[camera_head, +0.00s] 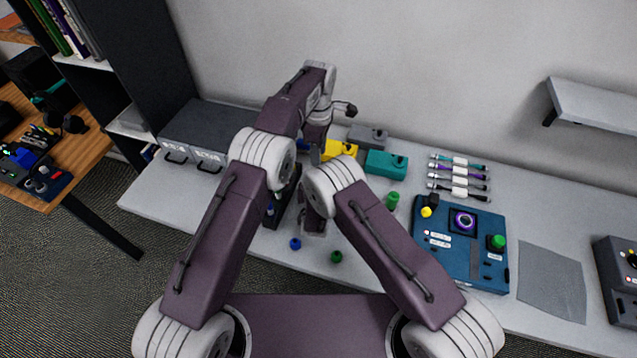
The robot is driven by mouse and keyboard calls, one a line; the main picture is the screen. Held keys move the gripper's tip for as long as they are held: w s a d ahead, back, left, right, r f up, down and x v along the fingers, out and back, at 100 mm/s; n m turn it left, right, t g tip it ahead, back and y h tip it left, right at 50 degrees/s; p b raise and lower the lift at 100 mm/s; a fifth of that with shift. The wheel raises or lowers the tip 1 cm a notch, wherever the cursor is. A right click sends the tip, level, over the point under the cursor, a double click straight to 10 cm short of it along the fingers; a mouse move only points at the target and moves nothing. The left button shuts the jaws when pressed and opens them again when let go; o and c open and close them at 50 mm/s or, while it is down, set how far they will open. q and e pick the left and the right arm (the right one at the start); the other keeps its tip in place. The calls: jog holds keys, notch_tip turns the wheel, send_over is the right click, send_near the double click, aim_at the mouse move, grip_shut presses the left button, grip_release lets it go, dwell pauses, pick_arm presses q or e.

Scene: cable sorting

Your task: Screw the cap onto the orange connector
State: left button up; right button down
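I cannot make out an orange connector or its cap; my arms cover the middle of the table. My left gripper (317,145) points down behind the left forearm, close to the yellow block (342,149). Its fingertips are mostly hidden, so I cannot tell its opening or whether it holds anything. My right wrist folds down at the centre of the table, and the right gripper (313,226) shows only in part beneath it. A loose blue cap (295,243) and a loose green cap (336,257) lie on the table in front of it.
A dark tray (289,207) is partly hidden between my arms. A teal block (386,164), a grey block (369,136) and a green connector (392,201) stand right of centre. Farther right are several cables (459,175), a blue panel (461,262) and a grey mat (552,281). Grey drawers (200,135) stand left.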

pick_arm(q)
jog(key=shift+r, duration=0.25)
jog(key=shift+f, duration=0.1)
notch_tip(320, 180, down, 8)
jog(key=shift+r, duration=0.1)
dwell(0.3)
